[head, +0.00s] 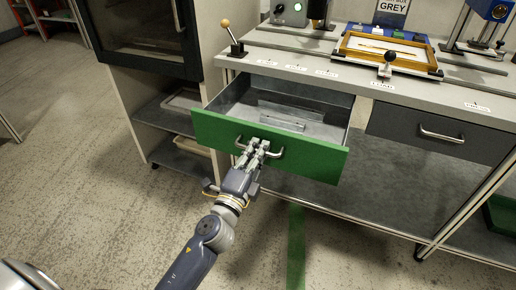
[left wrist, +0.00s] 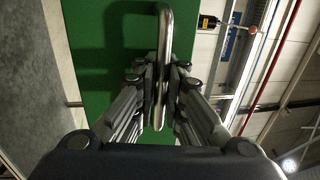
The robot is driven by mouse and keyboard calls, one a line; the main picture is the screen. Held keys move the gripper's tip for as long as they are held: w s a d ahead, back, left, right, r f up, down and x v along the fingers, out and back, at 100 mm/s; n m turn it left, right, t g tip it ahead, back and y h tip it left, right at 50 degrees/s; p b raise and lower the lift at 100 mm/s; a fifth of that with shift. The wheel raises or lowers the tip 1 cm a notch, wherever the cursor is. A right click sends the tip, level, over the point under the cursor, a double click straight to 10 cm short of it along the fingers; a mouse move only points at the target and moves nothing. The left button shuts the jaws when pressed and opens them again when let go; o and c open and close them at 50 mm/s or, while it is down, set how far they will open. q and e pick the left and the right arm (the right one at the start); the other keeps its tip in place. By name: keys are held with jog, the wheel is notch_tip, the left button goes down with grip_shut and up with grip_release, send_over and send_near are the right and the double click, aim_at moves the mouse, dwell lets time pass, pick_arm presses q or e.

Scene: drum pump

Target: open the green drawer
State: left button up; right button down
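The green drawer (head: 205,131) stands pulled out from under the workbench, and its grey inside (head: 290,115) shows in the head view. Its green front also fills the upper middle of the left wrist view (left wrist: 105,45). A metal bar handle (head: 275,153) is on the front; it also shows in the left wrist view (left wrist: 165,25). My left gripper (head: 258,147) is at the handle. In the left wrist view its fingers (left wrist: 161,85) are closed on both sides of the bar. My right gripper is not in view.
A grey drawer (head: 430,133) is shut at the right. The bench top (head: 270,60) carries a lever, a yellow-framed fixture (head: 385,50) and a press. A dark-doored cabinet (head: 145,35) stands at the left. The floor in front is mostly clear.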

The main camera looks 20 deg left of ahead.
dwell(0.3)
pick_arm(q)
jog(key=shift+s+a+f, duration=0.1)
jog(key=shift+s+f, duration=0.15)
jog(key=shift+s, duration=1)
jog(key=shift+s+d+f, duration=0.1)
jog(key=shift+s+f, duration=0.15)
jog(key=shift+s, duration=0.95)
jog(key=shift+s+a+f, duration=0.1)
jog(key=shift+s+f, duration=0.15)
jog(key=shift+s, duration=1)
